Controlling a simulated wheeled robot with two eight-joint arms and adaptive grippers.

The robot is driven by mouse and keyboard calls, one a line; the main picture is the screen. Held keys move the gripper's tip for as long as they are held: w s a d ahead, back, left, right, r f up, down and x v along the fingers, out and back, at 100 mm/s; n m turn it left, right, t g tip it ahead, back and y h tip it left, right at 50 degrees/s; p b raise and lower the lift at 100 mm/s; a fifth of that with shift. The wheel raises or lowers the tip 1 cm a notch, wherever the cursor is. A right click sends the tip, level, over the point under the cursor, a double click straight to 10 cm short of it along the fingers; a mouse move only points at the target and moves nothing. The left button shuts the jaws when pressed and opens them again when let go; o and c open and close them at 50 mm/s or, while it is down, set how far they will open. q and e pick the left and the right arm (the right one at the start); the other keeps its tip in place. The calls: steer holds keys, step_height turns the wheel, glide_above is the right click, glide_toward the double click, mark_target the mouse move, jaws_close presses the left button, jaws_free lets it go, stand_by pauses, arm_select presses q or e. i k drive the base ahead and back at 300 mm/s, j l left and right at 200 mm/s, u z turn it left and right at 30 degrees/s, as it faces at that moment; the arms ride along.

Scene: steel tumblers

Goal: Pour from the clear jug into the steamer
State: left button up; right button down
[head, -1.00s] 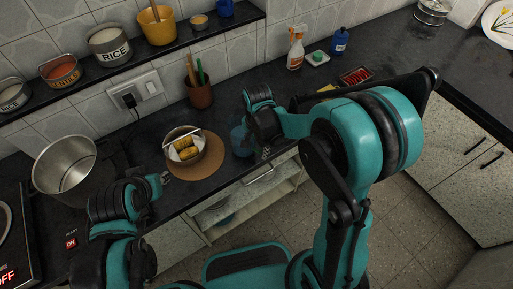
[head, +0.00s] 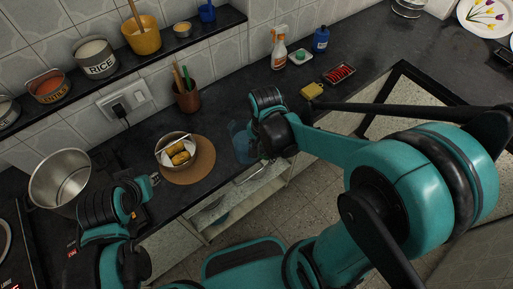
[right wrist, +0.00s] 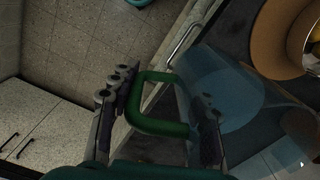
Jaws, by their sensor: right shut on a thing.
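The clear bluish jug (head: 239,142) is at the counter's front edge in the head view, partly hidden by my right gripper (head: 262,152). The right wrist view shows its green handle (right wrist: 158,128) between the fingers of my right gripper (right wrist: 160,112), which is shut on it, and its see-through body (right wrist: 225,88). I cannot tell whether the jug touches the counter. A metal pot with yellow corn pieces, seemingly the steamer (head: 163,144), stands on a round brown mat (head: 203,163), left of the jug. My left gripper (head: 155,181) is left of the mat; its opening is unclear.
A large steel pot (head: 62,172) stands at the left. A utensil holder (head: 187,98) is behind the mat. A yellow sponge (head: 312,90), spray bottle (head: 279,50) and blue bottle (head: 320,40) stand to the right. The counter between mat and jug is clear.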

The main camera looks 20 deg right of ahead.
mark_target(57, 185)
steer(key=u, duration=1)
